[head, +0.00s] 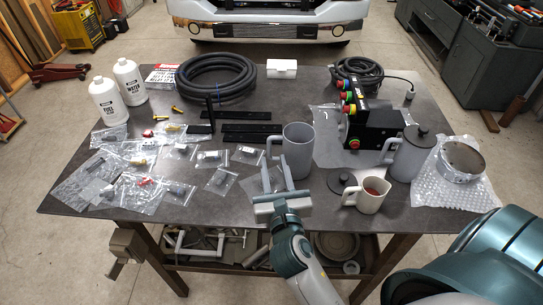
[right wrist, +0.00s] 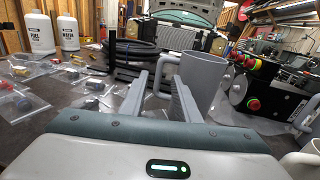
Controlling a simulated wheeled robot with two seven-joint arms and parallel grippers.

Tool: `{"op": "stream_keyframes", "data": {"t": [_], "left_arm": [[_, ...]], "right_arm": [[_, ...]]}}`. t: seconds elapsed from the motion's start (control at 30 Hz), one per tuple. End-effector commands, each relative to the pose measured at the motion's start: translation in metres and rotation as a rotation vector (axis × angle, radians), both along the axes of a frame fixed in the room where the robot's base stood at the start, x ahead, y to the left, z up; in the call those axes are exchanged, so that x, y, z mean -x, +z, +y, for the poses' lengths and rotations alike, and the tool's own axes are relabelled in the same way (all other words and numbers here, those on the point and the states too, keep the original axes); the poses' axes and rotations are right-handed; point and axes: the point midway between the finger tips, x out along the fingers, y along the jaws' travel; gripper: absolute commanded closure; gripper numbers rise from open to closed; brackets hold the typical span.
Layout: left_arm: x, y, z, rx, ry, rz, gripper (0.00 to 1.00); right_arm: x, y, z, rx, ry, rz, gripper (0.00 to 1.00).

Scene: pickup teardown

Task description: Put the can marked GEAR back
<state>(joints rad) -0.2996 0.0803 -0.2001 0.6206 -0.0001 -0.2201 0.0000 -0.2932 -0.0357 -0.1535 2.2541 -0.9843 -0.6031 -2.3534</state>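No marking that reads GEAR is legible in either view. A tall grey can with a side handle (head: 299,152) stands upright and open-topped on the dark table (head: 235,200); it also shows in the right wrist view (right wrist: 205,82). My right gripper (head: 274,172) is open and empty just in front of it. In the right wrist view the can's handle shows beyond the gap between the fingers (right wrist: 158,85), and the right finger overlaps the can's lower body. I cannot tell whether they touch. My left gripper is not in view.
Bagged small parts (head: 150,150) cover the left. Two white bottles (head: 108,103) stand back left. A black hose coil (head: 215,80) lies behind.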

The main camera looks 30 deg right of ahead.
Motion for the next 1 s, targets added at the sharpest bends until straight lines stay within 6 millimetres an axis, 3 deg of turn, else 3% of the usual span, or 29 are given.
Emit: {"op": "stream_keyframes", "data": {"t": [0.1, 0.3, 1.0], "left_arm": [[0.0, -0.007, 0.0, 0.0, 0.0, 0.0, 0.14], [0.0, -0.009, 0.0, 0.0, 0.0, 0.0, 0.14], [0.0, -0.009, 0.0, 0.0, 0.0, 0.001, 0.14]], "right_arm": [[0.017, -0.002, 0.006, -0.001, 0.0, 0.001, 0.71], [0.031, 0.0, 0.011, 0.0, -0.001, 0.0, 0.71], [0.032, 0.001, 0.012, 0.0, 0.0, -0.001, 0.71]]}}
